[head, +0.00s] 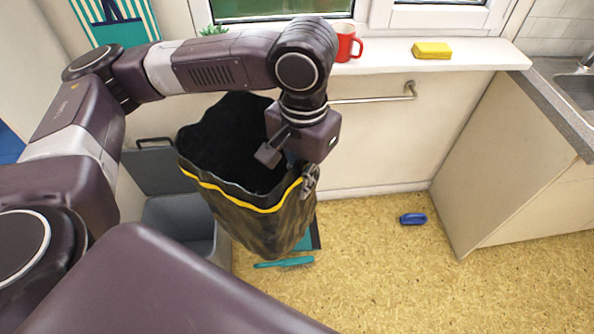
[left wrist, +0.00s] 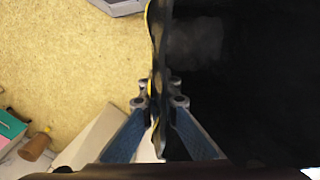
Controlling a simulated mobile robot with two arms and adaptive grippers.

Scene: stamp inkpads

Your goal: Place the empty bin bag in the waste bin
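The bin bag (head: 262,222) is black with a yellow stripe below its rim. It hangs upright in the air with its mouth open, and its inside looks empty. My left gripper (head: 309,180) is shut on the right side of its rim. In the left wrist view, the two fingers (left wrist: 160,102) pinch the rim of the bag (left wrist: 240,70). The waste bin (head: 166,212) is grey and stands on the floor to the left of the bag. Its lid (head: 148,172) is raised, and the bag hides part of the bin. My right gripper is not in view.
A teal brush (head: 285,263) and part of a teal dustpan (head: 315,238) lie on the floor beneath the bag. A blue object (head: 413,219) lies farther right. The windowsill holds a red mug (head: 345,46) and a yellow sponge (head: 432,50). The right floor is mostly clear.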

